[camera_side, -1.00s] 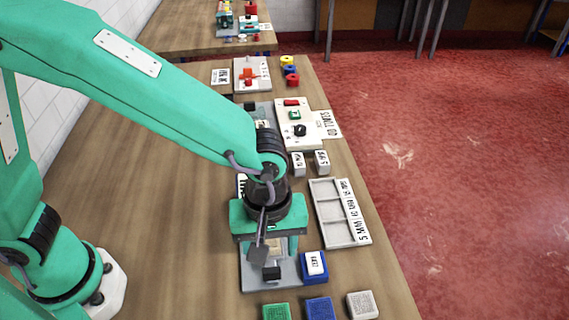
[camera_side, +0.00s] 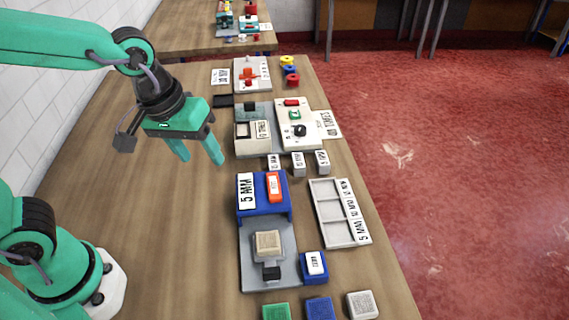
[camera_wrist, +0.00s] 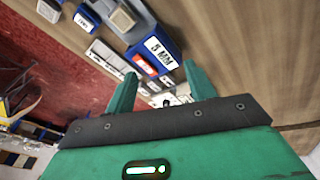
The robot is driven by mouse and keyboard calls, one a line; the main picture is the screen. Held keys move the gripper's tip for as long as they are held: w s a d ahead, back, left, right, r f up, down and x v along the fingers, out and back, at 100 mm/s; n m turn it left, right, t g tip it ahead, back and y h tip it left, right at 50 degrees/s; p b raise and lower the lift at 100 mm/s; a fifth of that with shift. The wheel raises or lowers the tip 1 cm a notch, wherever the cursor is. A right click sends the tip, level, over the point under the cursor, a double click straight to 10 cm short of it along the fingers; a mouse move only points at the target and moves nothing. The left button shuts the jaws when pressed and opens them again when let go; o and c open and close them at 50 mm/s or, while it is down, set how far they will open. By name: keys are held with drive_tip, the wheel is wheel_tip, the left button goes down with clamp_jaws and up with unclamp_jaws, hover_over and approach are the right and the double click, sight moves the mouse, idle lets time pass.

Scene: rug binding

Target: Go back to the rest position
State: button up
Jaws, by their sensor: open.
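My gripper (camera_side: 195,153) is open and empty in the side view. It hangs over the bare left part of the wooden table, left of the workstations, with its green fingers pointing down and a little right. In the wrist view, the two green fingers (camera_wrist: 159,88) stand apart with nothing held between them. The blue block marked 5 MM (camera_side: 263,208), on a grey base, stands to the lower right of the gripper; it also shows in the wrist view (camera_wrist: 146,48). A beige block (camera_side: 267,241) sits on the grey base in front of it.
A tray with compartments (camera_side: 327,213) lies right of the blue block. Small blocks, blue (camera_side: 319,308), green (camera_side: 276,312) and grey (camera_side: 362,305), sit at the near edge. A white panel with a black knob (camera_side: 296,115) stands farther back. The left table area (camera_side: 170,235) is clear.

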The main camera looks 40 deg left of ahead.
drive_tip(key=s+a+r+m+t, duration=0.1)
drive_tip(key=s+a+m, duration=0.1)
drive_tip(key=a, duration=0.3)
drive_tip(key=s+a+r+m+t+y, duration=0.1)
drive_tip(key=s+a+r+m, duration=0.1)
drive_tip(key=a, duration=0.3)
drive_tip(key=shift+s+a+t, duration=0.15)
drive_tip(key=shift+s+t, duration=0.15)
drive_tip(key=shift+s, duration=0.45)
